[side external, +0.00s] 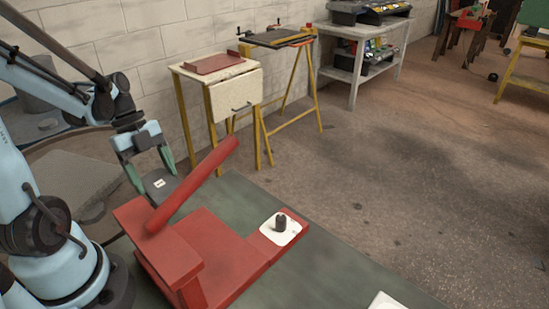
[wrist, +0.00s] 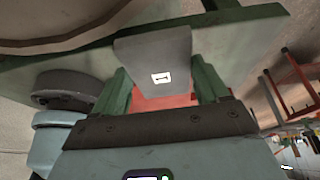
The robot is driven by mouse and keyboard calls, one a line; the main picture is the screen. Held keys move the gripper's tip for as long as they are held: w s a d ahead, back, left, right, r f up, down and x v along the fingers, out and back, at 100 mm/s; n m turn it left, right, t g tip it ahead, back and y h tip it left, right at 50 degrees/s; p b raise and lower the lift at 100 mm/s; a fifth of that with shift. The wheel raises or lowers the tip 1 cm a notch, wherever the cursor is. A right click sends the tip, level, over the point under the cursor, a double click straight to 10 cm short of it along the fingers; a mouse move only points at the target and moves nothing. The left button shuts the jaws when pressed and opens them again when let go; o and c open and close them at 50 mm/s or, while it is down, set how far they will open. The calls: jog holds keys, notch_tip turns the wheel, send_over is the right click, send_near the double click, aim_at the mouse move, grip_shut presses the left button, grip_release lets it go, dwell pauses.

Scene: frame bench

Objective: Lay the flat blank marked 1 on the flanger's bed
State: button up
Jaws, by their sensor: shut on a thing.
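The flat blank marked 1 is a dark grey plate with a white label (side external: 154,192); it also shows large in the wrist view (wrist: 152,48), where the label reads 1. My gripper (side external: 150,168), with green fingers, is shut on the blank and holds it beside the red flanger (side external: 215,250). In the wrist view the fingers (wrist: 160,78) stand on either side of the blank. The flanger's slanting red bar (side external: 195,185) passes in front of the blank's right part in the side view. Whether the blank touches the flanger, I cannot tell.
The flanger stands on a dark green bench top (side external: 330,275). A white plate (side external: 291,237) with a dark knob (side external: 280,222) is at its right end. A white item (side external: 385,302) lies at the bench's front edge. A cream cabinet (side external: 235,90) stands behind by the wall.

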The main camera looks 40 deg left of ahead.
jog(key=shift+f, duration=0.4)
jog(key=shift+d+f, duration=0.1)
jog(key=shift+d, duration=0.1)
send_over(211, 243)
jog(key=a, duration=0.1)
jog(key=shift+a, duration=0.1)
jog(key=shift+f, duration=0.8)
jog(key=shift+a+f, duration=0.1)
jog(key=o, duration=1.3)
jog(key=shift+c, duration=0.2)
jog(key=v, duration=1.2)
